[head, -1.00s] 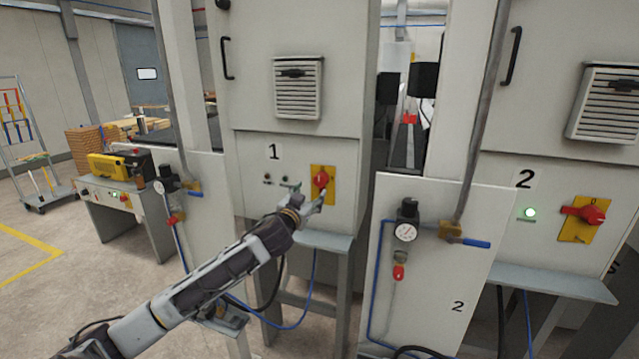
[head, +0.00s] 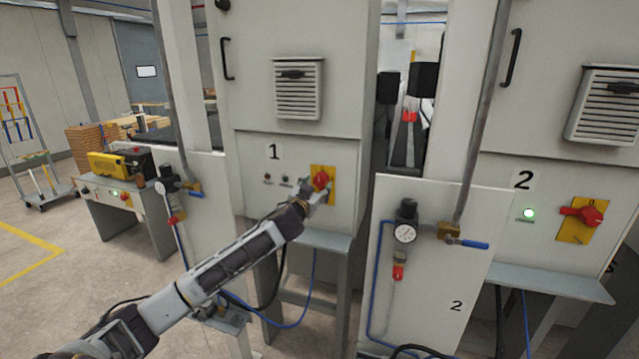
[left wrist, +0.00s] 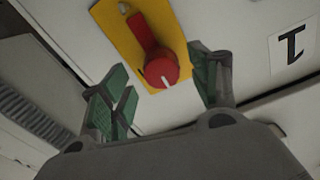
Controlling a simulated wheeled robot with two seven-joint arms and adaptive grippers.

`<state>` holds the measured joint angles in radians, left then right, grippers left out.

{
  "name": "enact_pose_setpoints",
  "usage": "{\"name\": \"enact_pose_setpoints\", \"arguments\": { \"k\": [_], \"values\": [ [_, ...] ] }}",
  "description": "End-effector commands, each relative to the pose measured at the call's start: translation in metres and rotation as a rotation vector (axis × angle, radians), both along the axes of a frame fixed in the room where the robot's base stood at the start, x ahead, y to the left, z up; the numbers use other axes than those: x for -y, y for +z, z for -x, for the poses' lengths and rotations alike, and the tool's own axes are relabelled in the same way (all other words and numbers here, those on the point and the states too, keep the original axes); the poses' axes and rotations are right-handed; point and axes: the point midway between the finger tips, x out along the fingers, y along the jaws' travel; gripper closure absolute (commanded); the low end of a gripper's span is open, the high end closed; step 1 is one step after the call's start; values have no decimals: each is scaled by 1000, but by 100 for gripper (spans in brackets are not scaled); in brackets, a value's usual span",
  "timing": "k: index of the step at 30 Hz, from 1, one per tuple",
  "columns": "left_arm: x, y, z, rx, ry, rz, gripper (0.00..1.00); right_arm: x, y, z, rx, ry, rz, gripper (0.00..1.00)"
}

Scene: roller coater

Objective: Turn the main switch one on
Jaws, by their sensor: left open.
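The main switch one is a red rotary knob (head: 320,181) on a yellow plate (head: 331,172), on the grey cabinet marked 1. In the left wrist view the red knob (left wrist: 160,66) sits on its yellow plate (left wrist: 116,37), with a handle and a white mark. My left gripper (head: 318,193) is at the switch in the head view. In the left wrist view my left gripper (left wrist: 157,88) is open, its green-padded fingers on either side of the knob's round end. I cannot tell whether they touch it. My right gripper is not in view.
Cabinet 2 has its own red switch (head: 587,215) and a lit green lamp (head: 529,213). A panel with a pressure gauge (head: 405,233) and blue-handled valve stands to the right. A grey ledge (head: 325,240) juts out below switch one.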

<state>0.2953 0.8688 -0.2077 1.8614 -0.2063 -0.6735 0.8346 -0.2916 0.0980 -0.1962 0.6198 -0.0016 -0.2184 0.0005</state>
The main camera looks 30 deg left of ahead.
Motion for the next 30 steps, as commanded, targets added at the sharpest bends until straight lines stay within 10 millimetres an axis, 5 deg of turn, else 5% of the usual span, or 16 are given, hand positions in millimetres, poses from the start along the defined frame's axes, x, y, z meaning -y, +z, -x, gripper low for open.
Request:
{"name": "enact_pose_setpoints", "arguments": {
  "k": [15, 30],
  "values": [
    [-8, 1, -32, 0, 2, 0, 39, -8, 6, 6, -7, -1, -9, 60],
    [-9, 0, -39, 0, 0, -1, 39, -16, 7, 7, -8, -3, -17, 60]
  ]
}}
